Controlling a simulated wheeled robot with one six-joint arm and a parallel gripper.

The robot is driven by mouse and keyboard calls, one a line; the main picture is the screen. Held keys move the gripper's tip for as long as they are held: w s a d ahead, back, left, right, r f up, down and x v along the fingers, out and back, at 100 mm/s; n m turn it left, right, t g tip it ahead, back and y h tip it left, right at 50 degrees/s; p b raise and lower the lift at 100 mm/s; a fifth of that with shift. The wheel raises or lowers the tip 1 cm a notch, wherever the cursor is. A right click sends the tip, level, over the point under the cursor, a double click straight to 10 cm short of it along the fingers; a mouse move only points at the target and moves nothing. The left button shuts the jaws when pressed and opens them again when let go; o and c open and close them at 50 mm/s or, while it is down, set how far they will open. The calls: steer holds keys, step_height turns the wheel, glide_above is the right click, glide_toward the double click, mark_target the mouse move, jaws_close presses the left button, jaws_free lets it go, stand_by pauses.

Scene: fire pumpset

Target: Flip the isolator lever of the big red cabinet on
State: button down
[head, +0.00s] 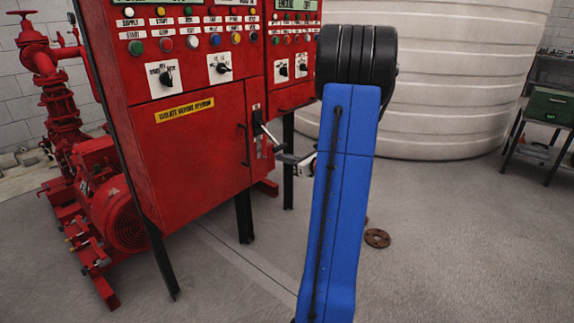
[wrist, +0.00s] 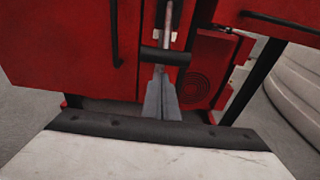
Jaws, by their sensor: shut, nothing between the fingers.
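The big red cabinet (head: 205,125) stands left of centre in the head view, and its front fills the top of the wrist view (wrist: 60,50). Its isolator lever (head: 271,134) sticks out from a plate at the right edge of the cabinet door. In the wrist view, the lever shows as a pale bar with a black crosswise grip (wrist: 165,56). My gripper (head: 279,157) is shut and empty, close to the lever's outer end. In the wrist view, the closed grey fingertips (wrist: 160,72) lie just below the black grip; whether they touch it I cannot tell.
A yellow label (head: 185,110) and a door handle (head: 244,145) are on the cabinet front. A red pump (head: 105,200) stands at left, a white tank (head: 450,80) behind, and a green-drawered bench (head: 550,107) at right.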

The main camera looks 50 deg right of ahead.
steer(key=shift+s+r, duration=0.15)
steer(key=shift+r, duration=0.6)
steer(key=shift+r, duration=0.1)
step_height(320, 180, up, 19)
steer(key=g+h, duration=0.1)
steer(key=g, duration=1.2)
steer(key=shift+f, duration=0.2)
steer(key=shift+r, duration=0.15)
